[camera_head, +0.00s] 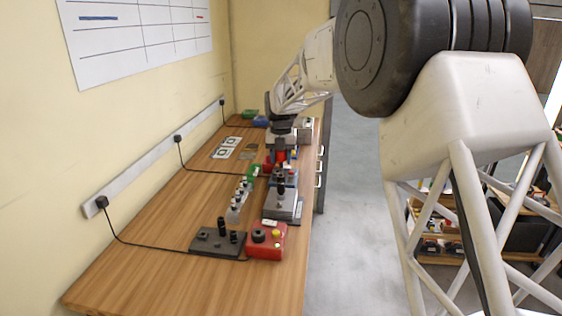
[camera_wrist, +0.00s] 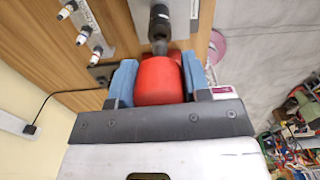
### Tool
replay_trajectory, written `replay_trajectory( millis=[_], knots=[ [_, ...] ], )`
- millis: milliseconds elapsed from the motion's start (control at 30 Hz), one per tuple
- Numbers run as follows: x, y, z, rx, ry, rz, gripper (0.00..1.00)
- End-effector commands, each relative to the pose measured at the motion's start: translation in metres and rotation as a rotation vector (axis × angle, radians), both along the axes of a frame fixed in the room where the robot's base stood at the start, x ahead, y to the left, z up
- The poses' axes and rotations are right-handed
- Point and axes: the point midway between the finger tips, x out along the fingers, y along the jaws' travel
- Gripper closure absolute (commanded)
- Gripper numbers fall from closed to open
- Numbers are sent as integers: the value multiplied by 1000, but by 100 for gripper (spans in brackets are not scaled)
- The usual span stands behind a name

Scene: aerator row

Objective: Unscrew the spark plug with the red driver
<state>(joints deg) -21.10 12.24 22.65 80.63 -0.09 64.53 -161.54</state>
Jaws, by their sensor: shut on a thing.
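My gripper (camera_wrist: 158,70) is shut on the red driver (camera_wrist: 157,88), with a blue finger pad on either side of its rounded handle. The driver's dark shaft and socket (camera_wrist: 159,22) point away from the wrist, over a grey metal block (camera_wrist: 194,8). In the head view, my gripper (camera_head: 279,150) and the red driver (camera_head: 278,158) are above the bench, just behind the grey block (camera_head: 284,207). I cannot make out a spark plug under the socket, nor whether the two touch.
A strip of several small plugs (camera_head: 236,213) stands left of the block. A dark tray with posts (camera_head: 210,243) and a red box (camera_head: 268,246) are at the near end of the bench. Cards (camera_head: 226,148) lie farther back. The bench's near left is bare.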

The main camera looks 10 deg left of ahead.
Motion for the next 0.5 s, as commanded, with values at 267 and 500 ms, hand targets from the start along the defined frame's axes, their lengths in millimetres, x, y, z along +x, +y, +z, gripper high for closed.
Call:
replay_trajectory(
  millis=[267,500],
  knots=[
    [0,0,13,0,-1,0,100],
    [0,0,23,1,-2,0,100]
  ],
)
